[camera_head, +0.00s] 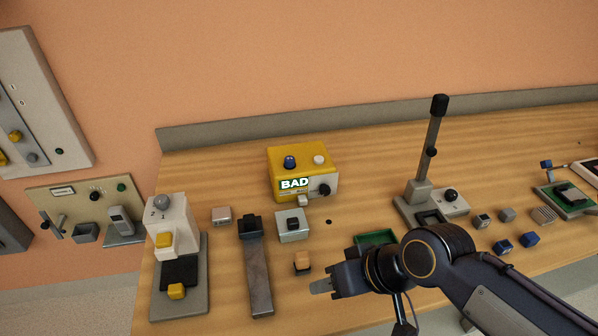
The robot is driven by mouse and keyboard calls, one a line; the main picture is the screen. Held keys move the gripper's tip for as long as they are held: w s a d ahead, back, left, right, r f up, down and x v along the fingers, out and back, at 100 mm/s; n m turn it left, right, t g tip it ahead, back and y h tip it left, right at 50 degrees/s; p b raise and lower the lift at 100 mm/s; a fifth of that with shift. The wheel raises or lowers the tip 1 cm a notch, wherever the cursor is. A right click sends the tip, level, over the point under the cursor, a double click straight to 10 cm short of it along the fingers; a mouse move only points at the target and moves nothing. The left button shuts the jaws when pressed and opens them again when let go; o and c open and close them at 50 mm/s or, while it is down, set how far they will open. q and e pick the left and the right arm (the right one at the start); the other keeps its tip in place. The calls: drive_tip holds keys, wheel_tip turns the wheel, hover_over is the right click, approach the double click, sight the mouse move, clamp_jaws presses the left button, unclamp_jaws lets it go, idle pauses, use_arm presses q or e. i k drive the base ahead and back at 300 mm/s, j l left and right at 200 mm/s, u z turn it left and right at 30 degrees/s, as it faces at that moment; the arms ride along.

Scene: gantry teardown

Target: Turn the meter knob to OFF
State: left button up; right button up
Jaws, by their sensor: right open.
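My right gripper (322,287) is open, low in front of the meter and clear of the knob, pointing left. It seems to hold nothing. My left gripper is not in view.
An orange-topped block (302,262) lies just beyond my right gripper. A tall lever stand (430,150) rises to the right. Bare table lies right of the meter.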

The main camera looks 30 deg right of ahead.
sight(324, 191)
drive_tip(key=k+l, duration=0.65)
drive_tip(key=l, duration=0.2)
